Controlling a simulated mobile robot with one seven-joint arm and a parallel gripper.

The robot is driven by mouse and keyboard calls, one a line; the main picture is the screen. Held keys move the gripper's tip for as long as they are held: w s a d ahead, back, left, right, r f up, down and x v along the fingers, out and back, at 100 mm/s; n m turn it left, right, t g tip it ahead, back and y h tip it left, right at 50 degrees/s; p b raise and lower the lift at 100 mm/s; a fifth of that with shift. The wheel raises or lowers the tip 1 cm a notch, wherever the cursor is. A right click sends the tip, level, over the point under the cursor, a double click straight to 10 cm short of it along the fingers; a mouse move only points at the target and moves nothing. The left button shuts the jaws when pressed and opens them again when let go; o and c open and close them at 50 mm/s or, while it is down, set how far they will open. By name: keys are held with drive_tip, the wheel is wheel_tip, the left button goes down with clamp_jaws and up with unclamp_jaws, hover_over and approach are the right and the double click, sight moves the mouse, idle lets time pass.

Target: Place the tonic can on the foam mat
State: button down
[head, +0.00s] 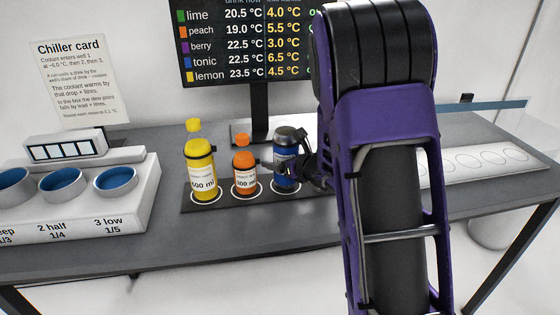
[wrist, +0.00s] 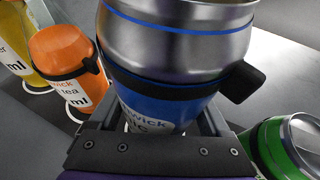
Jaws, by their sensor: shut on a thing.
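The tonic can (head: 286,168) is blue with a steel top. It stands upright at the third white ring of a dark mat (head: 225,202), right of the orange bottle; whether its base touches the mat is not clear. My gripper (head: 308,172) is shut around the can from the right in the head view. In the wrist view the can (wrist: 160,88) fills the space between the fingers of my gripper (wrist: 165,122). Its base is hidden there. I cannot tell whether the dark mat or the pale ringed strip (head: 432,172) is the foam mat.
A yellow bottle (head: 200,168) and an orange bottle (head: 245,172) stand close left of the can. A green can (wrist: 285,145) is close right in the wrist view. A white chiller block (head: 130,205) with wells is at left. A screen (head: 250,45) stands behind.

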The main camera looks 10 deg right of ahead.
sight(285, 147)
unclamp_jaws()
drive_tip(key=shift+r, duration=0.1)
drive_tip(key=shift+s+d+r, duration=0.15)
drive_tip(key=shift+s, duration=0.1)
drive_tip(key=p+v, duration=0.1)
drive_tip(key=v, duration=1)
drive_tip(key=shift+s, duration=0.15)
